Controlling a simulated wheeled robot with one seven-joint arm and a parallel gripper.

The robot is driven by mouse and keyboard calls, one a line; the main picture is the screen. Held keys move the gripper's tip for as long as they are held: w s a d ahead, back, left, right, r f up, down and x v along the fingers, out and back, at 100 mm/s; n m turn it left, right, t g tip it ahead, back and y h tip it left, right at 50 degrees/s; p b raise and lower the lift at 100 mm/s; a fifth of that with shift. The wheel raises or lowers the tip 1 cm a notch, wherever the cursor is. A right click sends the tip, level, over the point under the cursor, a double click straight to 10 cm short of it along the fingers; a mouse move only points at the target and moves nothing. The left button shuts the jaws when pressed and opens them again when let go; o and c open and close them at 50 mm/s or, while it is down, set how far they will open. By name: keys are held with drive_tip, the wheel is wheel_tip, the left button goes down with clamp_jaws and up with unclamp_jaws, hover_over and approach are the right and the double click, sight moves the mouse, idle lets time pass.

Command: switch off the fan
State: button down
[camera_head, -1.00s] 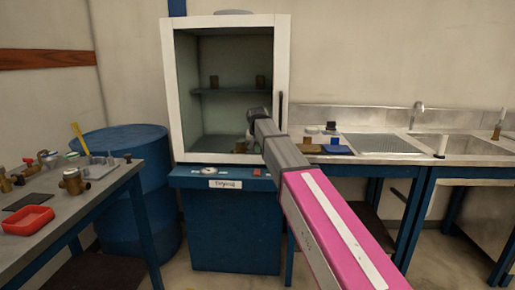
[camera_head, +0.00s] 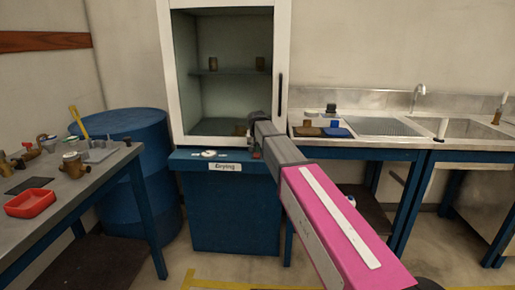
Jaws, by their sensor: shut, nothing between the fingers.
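A drying cabinet (camera_head: 284,60) with a white frame stands on a blue base (camera_head: 232,215) labelled "Drying" (camera_head: 226,167). The ledge at the top of the base bears a small white dial (camera_head: 208,154) and a small red part (camera_head: 257,155), which may be a switch. No fan can be made out. My gripper (camera_head: 254,146) is shut and empty, small and dark at the end of my arm. It points down just above or in front of the red part. Contact cannot be told, and the wrist partly hides this area.
A blue barrel (camera_head: 135,175) and a workbench with a red tray (camera_head: 30,203) and fittings stand left. A steel sink bench (camera_head: 385,143) stands right, with a blue block (camera_head: 337,133) on it. Yellow floor tape (camera_head: 215,284) shows in front of the cabinet.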

drive_tip(key=shift+w+f, duration=0.2)
drive_tip(key=shift+f, duration=0.25)
drive_tip(key=shift+s, duration=0.2)
drive_tip(key=shift+s, duration=0.8)
drive_tip(key=shift+r, duration=0.45)
drive_tip(key=v, duration=1.3)
drive_tip(key=shift+w+r, duration=0.25)
